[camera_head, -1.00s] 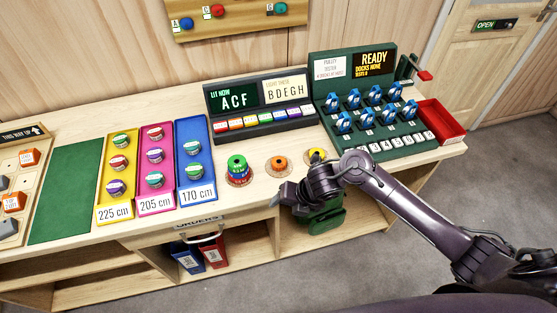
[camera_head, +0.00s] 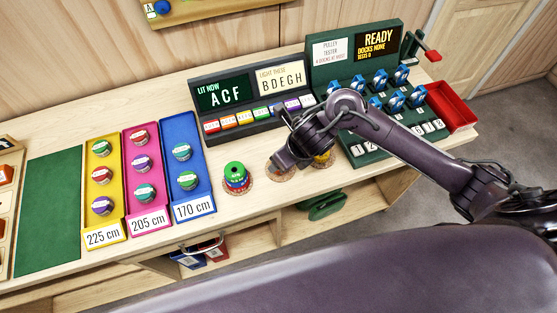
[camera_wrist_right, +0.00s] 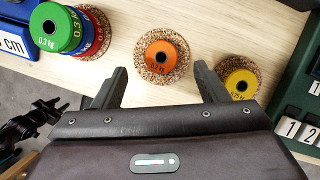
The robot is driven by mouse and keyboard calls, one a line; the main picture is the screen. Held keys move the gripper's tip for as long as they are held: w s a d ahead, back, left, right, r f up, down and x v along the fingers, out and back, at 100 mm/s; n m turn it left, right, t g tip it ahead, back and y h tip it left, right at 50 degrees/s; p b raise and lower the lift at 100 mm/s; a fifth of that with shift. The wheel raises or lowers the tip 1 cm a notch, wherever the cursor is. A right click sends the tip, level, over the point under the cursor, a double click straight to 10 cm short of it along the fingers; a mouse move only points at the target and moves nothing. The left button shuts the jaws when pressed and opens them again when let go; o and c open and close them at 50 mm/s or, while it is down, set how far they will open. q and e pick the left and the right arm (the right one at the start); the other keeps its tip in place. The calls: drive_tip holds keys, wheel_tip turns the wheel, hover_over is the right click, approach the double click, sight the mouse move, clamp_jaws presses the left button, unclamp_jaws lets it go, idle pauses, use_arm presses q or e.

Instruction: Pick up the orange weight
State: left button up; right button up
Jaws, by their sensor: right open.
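In the right wrist view the orange weight (camera_wrist_right: 155,68), a ring with a centre hole, sits on a round cork base (camera_wrist_right: 183,66) on the wooden bench. My right gripper (camera_wrist_right: 159,70) is open, one finger on each side of the weight's near edge in that view. I cannot tell whether the fingers are level with the weight; no contact shows. In the head view my right gripper (camera_head: 283,163) is over that spot and hides most or all of the orange weight. My left gripper is not in the head view.
A stack of ring weights topped by a green one (camera_head: 235,168) stands left of the orange weight. A yellow weight (camera_wrist_right: 238,86) on cork stands to its right. The green pulley tester (camera_head: 350,75) and lit display (camera_head: 225,93) stand behind. Coloured trays (camera_head: 195,208) lie left.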

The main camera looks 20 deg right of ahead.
drive_tip(key=shift+f, duration=0.85)
drive_tip(key=x, duration=0.2)
drive_tip(key=shift+w+f, duration=0.2)
drive_tip(key=shift+f, duration=0.1)
drive_tip(key=shift+w+a+f, duration=0.1)
drive_tip(key=shift+w+f, duration=0.1)
drive_tip(key=shift+f, duration=0.3)
drive_tip(key=c, duration=1.1)
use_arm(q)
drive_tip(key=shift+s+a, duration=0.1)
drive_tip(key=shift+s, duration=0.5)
use_arm(e)
drive_tip(key=shift+c, duration=0.5)
